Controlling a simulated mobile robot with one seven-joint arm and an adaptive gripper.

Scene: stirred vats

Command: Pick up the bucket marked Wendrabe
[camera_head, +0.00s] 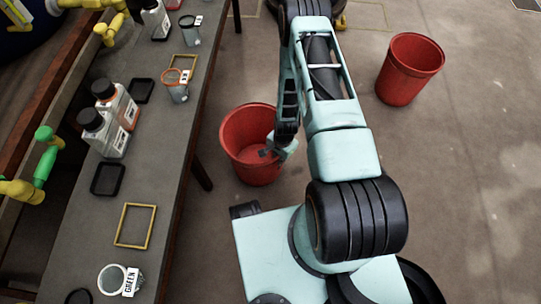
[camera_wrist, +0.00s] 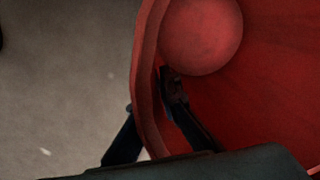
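Two red buckets stand on the floor in the head view. One is the near red bucket (camera_head: 236,120), right of the long bench, and the other is the far red bucket (camera_head: 410,68), at upper right. No name is readable on either. My gripper (camera_head: 273,152) is at the near bucket's right side, partly hidden by my arm. In the wrist view my gripper (camera_wrist: 148,98) has one finger inside the near bucket (camera_wrist: 270,90) and one outside, with the wall between. Both fingertips appear to touch the wall. A round red shape (camera_wrist: 200,35) shows inside.
The grey bench (camera_head: 165,130) carries a cup labelled GREEN (camera_head: 112,277), another labelled cup (camera_head: 175,85), bottles (camera_head: 105,133), black trays (camera_head: 108,179) and yellow frames (camera_head: 135,225). Yellow and green valves (camera_head: 45,155) line its left side. The floor at right (camera_head: 470,170) is clear.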

